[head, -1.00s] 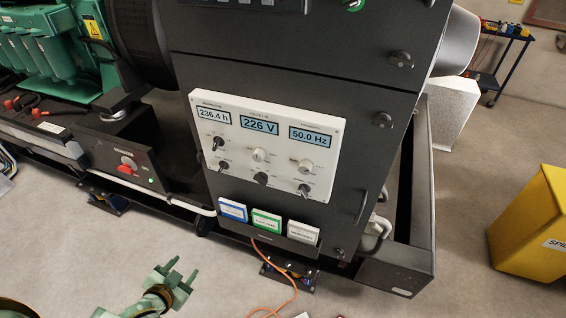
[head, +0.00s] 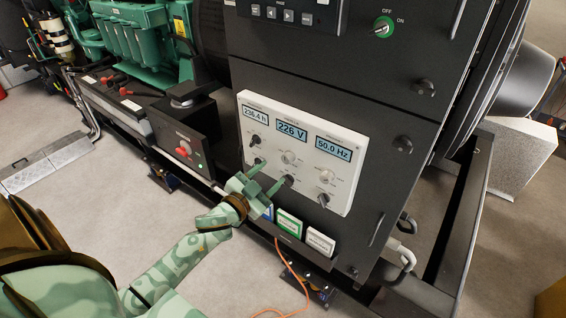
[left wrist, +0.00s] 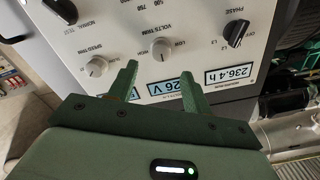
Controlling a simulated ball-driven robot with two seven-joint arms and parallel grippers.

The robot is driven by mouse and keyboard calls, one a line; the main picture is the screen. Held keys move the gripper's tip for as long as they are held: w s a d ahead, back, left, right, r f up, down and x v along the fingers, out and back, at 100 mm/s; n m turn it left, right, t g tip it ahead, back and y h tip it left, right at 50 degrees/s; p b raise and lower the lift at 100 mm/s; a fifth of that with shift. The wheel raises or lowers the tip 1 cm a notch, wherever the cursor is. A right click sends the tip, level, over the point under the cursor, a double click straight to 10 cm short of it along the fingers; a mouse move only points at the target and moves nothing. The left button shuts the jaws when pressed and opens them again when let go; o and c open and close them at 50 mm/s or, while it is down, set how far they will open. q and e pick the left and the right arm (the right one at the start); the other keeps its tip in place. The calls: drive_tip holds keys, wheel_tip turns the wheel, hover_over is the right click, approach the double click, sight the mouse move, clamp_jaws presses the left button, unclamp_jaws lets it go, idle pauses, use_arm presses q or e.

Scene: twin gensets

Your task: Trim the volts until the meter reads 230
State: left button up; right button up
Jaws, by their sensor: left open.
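The white meter panel (head: 303,190) is on the dark cabinet. Its volts meter (head: 291,131) reads 226 V. The pale volts trim knob (head: 289,157) is just below that meter. In the left wrist view the panel is upside down, and the volts trim knob (left wrist: 159,48) lies beyond the gap between my fingertips. My left gripper (head: 271,172) is open and empty in front of the lower left of the panel. Its two green fingers (left wrist: 159,68) are spread, and the volts meter (left wrist: 176,86) is partly hidden between them. My right gripper is out of view.
The frequency meter (head: 333,147) reads 50.0 Hz, with a similar speed trim knob (head: 327,176) below it. Dark selector knobs, such as the phase selector (head: 255,140), are close by. Coloured booklets (head: 289,223) sit under the panel. A red knob box (head: 184,149) stands left.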

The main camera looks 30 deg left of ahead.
sight(285, 160)
use_arm(q)
drive_tip(key=w, duration=0.6)
drive_tip(key=shift+w+d, duration=0.15)
drive_tip(key=shift+w, duration=0.1)
drive_tip(key=c, duration=1)
